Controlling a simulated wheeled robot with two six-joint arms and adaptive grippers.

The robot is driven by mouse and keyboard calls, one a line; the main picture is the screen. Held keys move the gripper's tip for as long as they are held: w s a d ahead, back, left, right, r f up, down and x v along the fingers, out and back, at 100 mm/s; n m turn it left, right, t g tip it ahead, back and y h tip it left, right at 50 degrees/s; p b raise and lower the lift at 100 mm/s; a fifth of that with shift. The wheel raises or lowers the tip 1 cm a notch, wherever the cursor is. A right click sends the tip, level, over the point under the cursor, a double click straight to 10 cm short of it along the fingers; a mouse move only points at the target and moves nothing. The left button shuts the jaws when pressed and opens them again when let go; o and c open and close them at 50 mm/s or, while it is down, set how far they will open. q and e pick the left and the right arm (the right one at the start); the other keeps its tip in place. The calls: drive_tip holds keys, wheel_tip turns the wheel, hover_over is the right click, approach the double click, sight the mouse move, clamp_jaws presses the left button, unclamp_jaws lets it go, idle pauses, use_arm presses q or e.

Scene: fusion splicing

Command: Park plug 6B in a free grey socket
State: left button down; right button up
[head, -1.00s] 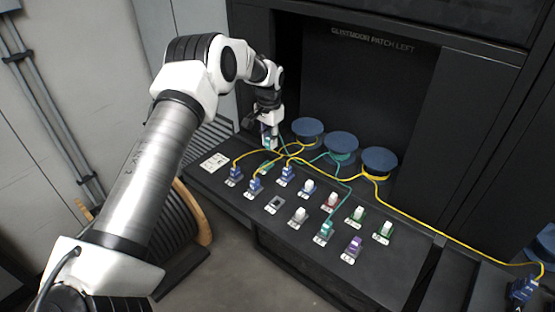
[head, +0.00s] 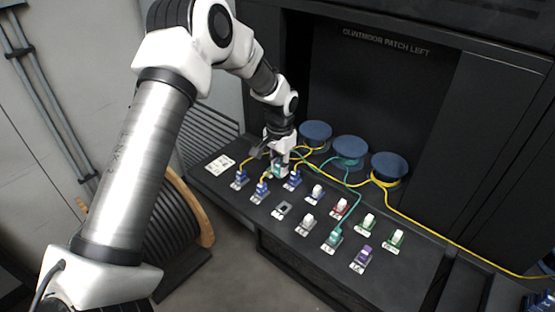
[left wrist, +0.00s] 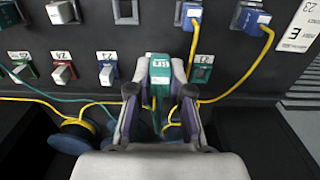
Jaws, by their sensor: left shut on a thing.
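My left gripper (head: 277,166) is shut on a teal plug (left wrist: 160,76), which it holds over the panel. The plug's label is too small to read surely as 6B. In the left wrist view, the fingers (left wrist: 160,100) close on the plug's sides, and an open teal socket (left wrist: 203,71) lies just right of it. An empty grey socket (head: 282,210) sits in the front row; it also shows at the top of the left wrist view (left wrist: 125,10). Beside it, another grey socket (head: 304,228) has a white cap. My right gripper is out of view.
Blue plugs with yellow cables (head: 262,190) stand near the gripper. Capped red and green sockets and a seated teal plug (head: 333,238) are further right. Blue spools (head: 351,150) stand behind, with loose yellow and teal cables running across the panel.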

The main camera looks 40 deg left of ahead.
use_arm(q)
drive_tip(key=s+d+b, duration=0.2)
drive_tip(key=s+d, duration=0.2)
drive_tip(key=d, duration=0.1)
drive_tip(key=shift+s+a+f+b, duration=0.1)
drive_tip(key=shift+f+b, duration=0.55)
drive_tip(key=shift+f, duration=0.95)
drive_tip(key=shift+a+f+b, duration=0.1)
drive_tip(key=shift+f+b, duration=0.5)
drive_tip(key=shift+f, duration=0.95)
drive_tip(key=shift+p, duration=0.35)
drive_tip(key=shift+p, duration=0.3)
